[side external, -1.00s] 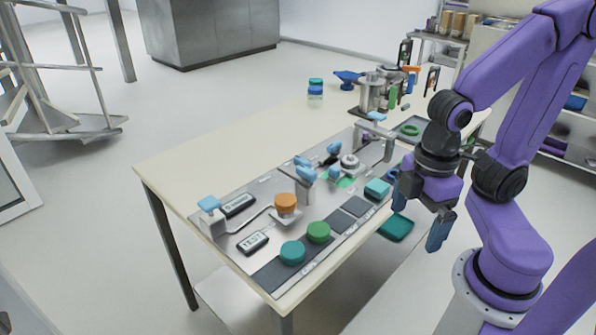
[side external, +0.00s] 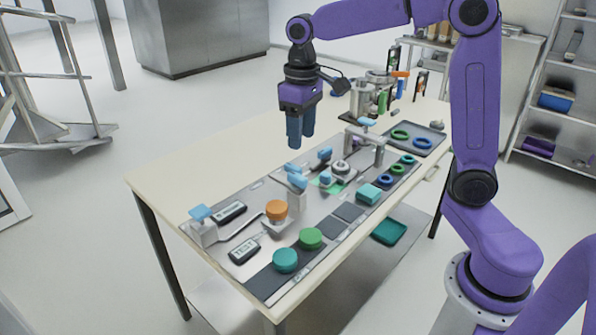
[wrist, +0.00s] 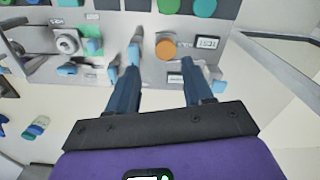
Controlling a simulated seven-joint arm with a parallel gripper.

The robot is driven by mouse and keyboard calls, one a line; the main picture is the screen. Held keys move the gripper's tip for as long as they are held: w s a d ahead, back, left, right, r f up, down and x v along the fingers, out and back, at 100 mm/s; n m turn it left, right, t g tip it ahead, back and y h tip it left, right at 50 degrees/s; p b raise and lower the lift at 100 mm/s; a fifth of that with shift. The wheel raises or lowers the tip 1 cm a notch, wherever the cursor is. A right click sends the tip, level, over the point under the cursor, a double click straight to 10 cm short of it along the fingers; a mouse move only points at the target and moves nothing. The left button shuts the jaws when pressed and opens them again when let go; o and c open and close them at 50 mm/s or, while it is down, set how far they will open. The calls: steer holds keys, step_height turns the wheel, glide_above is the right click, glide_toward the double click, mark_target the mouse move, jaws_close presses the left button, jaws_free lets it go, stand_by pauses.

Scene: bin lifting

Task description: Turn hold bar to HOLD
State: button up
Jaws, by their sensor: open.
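My gripper (side external: 300,144) hangs open and empty above the table, over the back of the grey control panel (side external: 248,188). Blue-tipped levers stand below it, near the panel's middle: one lever (side external: 297,182) is in front, with others behind. I cannot tell which is the hold bar, and no HOLD mark is readable. In the wrist view the two fingers (wrist: 164,66) point toward the panel, apart, with a blue-tipped lever (wrist: 134,52) just beyond the left finger. An orange knob (wrist: 166,49) shows between them. Nothing is between the jaws.
Green discs (side external: 311,238) lie along the front edge. A metal bridge (side external: 367,137) and a tray of rings (side external: 415,140) are at right. The table's back left is clear.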

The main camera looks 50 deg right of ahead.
mark_target(298, 176)
steer(key=w+d+r+m, duration=0.1)
steer(key=w+d+m, duration=0.2)
steer(key=w+d, duration=0.3)
steer(key=f, duration=1.7)
steer(key=shift+w, duration=0.2)
jaws_close()
